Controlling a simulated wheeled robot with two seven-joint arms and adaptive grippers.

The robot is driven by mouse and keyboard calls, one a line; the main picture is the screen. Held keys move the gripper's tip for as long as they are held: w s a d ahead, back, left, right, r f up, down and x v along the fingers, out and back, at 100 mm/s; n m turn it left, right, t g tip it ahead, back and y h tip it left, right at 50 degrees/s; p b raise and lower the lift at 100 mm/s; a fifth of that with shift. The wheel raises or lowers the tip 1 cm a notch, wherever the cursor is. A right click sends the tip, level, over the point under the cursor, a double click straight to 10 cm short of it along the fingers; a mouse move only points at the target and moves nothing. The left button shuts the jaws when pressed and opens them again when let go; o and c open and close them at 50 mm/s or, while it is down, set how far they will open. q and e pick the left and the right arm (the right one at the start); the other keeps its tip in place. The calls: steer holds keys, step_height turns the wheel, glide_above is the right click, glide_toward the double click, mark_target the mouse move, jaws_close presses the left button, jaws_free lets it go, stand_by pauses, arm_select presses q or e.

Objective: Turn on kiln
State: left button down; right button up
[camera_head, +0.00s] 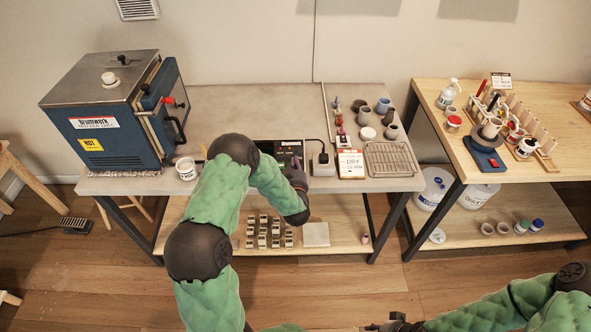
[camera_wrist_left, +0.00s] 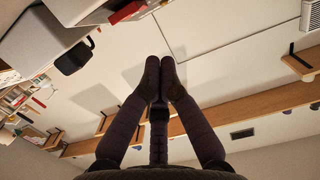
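The kiln (camera_head: 118,115) is a blue box with a grey metal lid at the left of the grey worktop, its door side facing right. A dark control box (camera_head: 291,146) labelled Brumwerk lies on the worktop near the middle, partly hidden by my left arm. My left gripper (camera_head: 297,168) is at the front of this box, its fingers small and dark. In the left wrist view its two fingertips (camera_wrist_left: 160,68) meet with nothing visible between them. My right gripper (camera_head: 388,326) shows only partly at the bottom edge, and its opening cannot be made out.
A pale box with a black plug (camera_head: 322,158) stands right of the control box, beside a DRY sign (camera_head: 350,164) and a wire rack (camera_head: 391,159). Several small pots are behind. A wooden table (camera_head: 555,105) holds glazing things.

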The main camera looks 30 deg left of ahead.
arm_select(q)
steer(key=shift+f, duration=1.5)
